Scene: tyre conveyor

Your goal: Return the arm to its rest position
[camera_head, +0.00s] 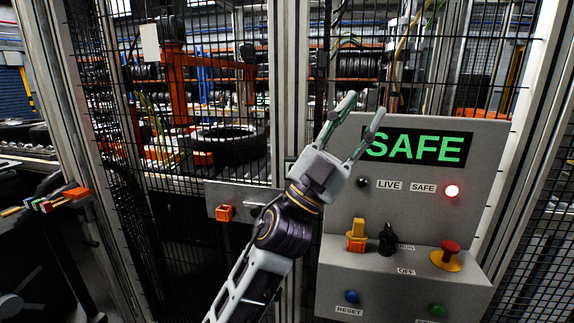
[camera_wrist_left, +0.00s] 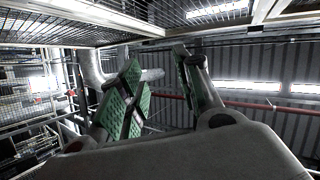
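My left gripper (camera_head: 363,108) is raised in front of the grey control panel (camera_head: 340,215) and points up and to the right. Its two fingers are apart with nothing between them, and they overlap the left edge of the green SAFE display (camera_head: 425,148). The left wrist view also shows this gripper (camera_wrist_left: 158,62) with its green finger pads spread and empty. I cannot tell whether the gripper touches the panel. My right gripper is not in view.
The panel carries a yellow switch (camera_head: 356,236), a black selector (camera_head: 387,239), a red knob (camera_head: 450,250), and blue (camera_head: 352,297) and green (camera_head: 437,310) buttons. The red SAFE lamp (camera_head: 452,191) is lit. Mesh fencing (camera_head: 150,200) stands behind, with a tyre (camera_head: 226,146) beyond it.

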